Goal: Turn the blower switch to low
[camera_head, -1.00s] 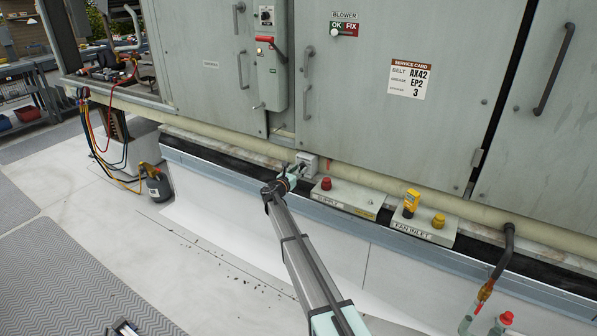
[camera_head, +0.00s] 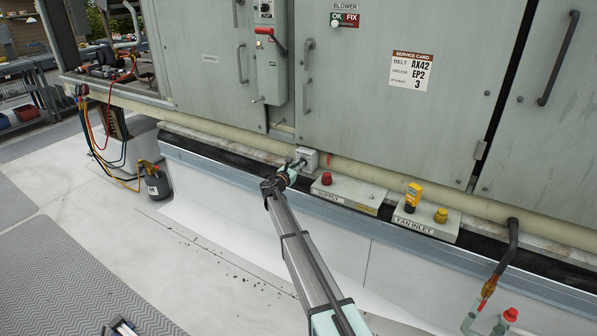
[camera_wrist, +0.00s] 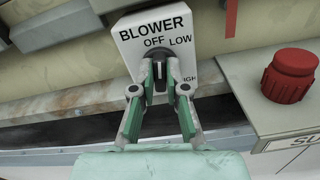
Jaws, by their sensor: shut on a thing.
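The blower switch box (camera_wrist: 125,42) is a small pale box lettered BLOWER, OFF and LOW, with a partly hidden HIGH at its right. It also shows on the ledge below the cabinet in the head view (camera_head: 310,157). Its dark knob (camera_wrist: 159,84) sits below OFF, and a pale mark on it points up, roughly toward OFF. My gripper (camera_wrist: 158,93) has one finger on each side of the knob and is shut on it. The fingers hide part of the knob and of the box's lower face. In the head view my gripper (camera_head: 297,165) reaches the box's left side.
A red cap (camera_wrist: 290,75) on the supply box stands just right of my gripper. The fan inlet box (camera_head: 445,227), with yellow fittings, is farther right. A pipe (camera_head: 360,172) runs behind the switch along the cabinet's foot. Open pale roof lies left of my arm.

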